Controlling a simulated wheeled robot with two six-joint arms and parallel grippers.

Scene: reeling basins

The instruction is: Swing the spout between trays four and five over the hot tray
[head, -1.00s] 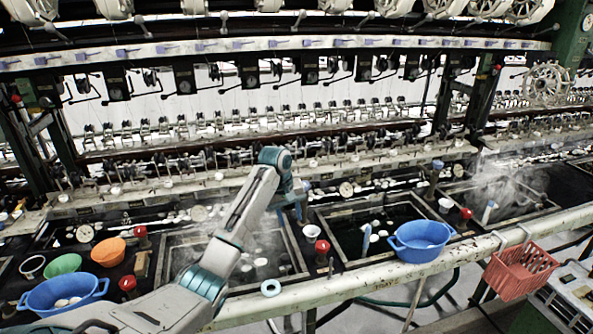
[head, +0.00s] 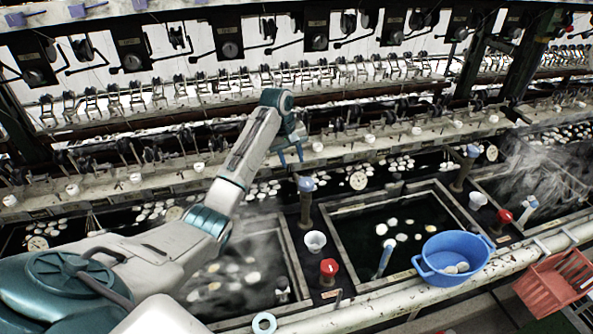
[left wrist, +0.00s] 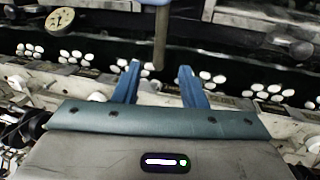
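A brown spout post with a blue-grey top (head: 306,184) stands between a steaming tray (head: 290,248) on the left and a tray of still dark water (head: 335,222) on the right. Steam drifts over the left tray, which holds pale cocoons. My left gripper (head: 290,158) is just above and behind the post's top in the head view, fingers apart and empty. In the left wrist view the open blue fingers (left wrist: 159,84) point toward a brown upright post (left wrist: 160,38), seen between them; I cannot tell if they touch. Tray numbers are not legible. My right gripper is out of view.
A white cup (head: 315,241) and a red knob (head: 329,268) stand near the post. A blue basin (head: 455,250) sits at the front rail (head: 400,297). A similar post (head: 465,170) stands farther right, beside another steaming tray. A red basket (head: 552,285) hangs at right.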

